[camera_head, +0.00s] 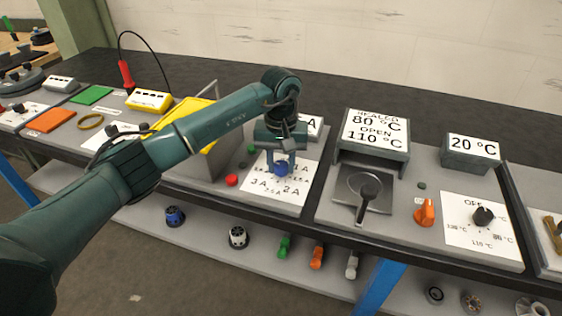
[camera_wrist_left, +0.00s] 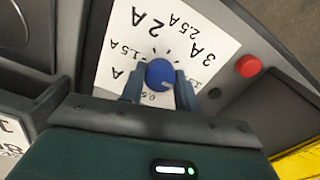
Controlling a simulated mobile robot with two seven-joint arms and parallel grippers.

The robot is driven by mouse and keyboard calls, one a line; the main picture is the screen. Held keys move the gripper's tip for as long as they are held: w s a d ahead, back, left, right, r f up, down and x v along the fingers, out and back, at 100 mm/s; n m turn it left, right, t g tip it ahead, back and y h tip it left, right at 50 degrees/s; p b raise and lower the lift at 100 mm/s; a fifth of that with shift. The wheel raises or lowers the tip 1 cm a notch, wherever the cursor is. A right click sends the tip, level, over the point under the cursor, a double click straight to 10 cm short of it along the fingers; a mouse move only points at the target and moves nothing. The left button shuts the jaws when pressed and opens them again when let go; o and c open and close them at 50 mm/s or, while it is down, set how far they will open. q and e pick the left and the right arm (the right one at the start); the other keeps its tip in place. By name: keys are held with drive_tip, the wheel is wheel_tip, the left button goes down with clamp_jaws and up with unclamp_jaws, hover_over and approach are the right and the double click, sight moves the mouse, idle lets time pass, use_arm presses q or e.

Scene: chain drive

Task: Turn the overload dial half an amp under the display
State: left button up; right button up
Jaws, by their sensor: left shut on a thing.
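The overload dial is a blue knob (camera_wrist_left: 160,73) on a white scale plate (camera_wrist_left: 125,50) marked in amps, with 1.5 A, 2 A, 2.5 A and 3 A readable in the left wrist view. The dial also shows in the head view (camera_head: 281,168), below my left gripper. My left gripper (camera_wrist_left: 159,88) is shut on the dial, one finger on each side. I cannot tell for certain which mark the dial points at. The display (camera_head: 313,126) behind my gripper is mostly hidden; only an "A" shows. My right gripper is not in view.
A red button (camera_head: 232,180) is left of the scale plate. A yellow panel stands under my left arm.

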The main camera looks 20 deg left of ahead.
use_arm(q)
drive_tip(key=shift+n, duration=0.3)
